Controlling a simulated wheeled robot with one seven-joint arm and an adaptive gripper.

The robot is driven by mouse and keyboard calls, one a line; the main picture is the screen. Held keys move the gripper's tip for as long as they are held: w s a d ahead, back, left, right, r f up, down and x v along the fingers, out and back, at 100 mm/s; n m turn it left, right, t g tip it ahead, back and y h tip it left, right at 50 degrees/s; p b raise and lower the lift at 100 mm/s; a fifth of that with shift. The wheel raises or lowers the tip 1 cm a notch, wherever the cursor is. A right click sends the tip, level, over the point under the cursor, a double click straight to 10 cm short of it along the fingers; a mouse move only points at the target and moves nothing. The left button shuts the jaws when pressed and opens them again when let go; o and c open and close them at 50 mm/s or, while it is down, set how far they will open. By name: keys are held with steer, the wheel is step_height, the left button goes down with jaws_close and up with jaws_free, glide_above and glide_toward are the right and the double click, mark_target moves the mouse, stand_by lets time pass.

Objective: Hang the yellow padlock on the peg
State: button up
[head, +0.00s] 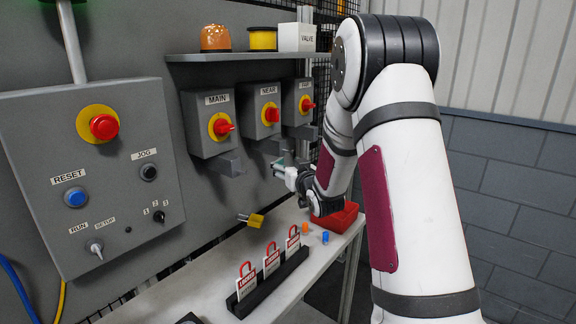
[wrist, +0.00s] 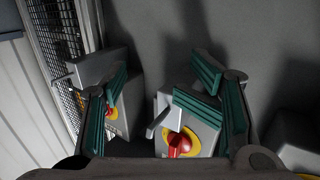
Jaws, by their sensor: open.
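The yellow padlock (head: 256,221) is small in the head view, below the switch boxes near the bench's back edge, its shackle towards the left. I cannot tell whether it rests on the bench or is falling. My gripper (head: 283,170) is up and to the right of it, in front of the switch boxes, and apart from it. In the wrist view my gripper (wrist: 162,98) is open, with teal-padded fingers spread and nothing seen between them but the boxes behind. The padlock does not show there. I cannot single out the peg; grey bars (head: 230,163) stick out below the switch boxes.
The bench (head: 205,300) holds a black rack (head: 270,285) of red lockout tags, a red bin (head: 338,217) and small orange and blue pieces. The MAIN switch (head: 222,126) and two others hang under a shelf (head: 240,57). A control panel (head: 100,180) stands at left.

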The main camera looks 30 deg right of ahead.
steer(key=v, duration=1.2)
steer(key=shift+a, duration=0.1)
steer(key=s+a+r+n+g+y, duration=0.1)
steer(key=s+a+r+g, duration=0.1)
steer(key=s+a+g, duration=0.4)
steer(key=s+a+r+n+g+y, duration=0.1)
steer(key=s+a+g, duration=0.5)
steer(key=s+a, duration=0.9)
steer(key=s+r+y, duration=0.1)
steer(key=s, duration=0.7)
steer(key=shift+s, duration=0.2)
steer(key=shift+o, duration=0.2)
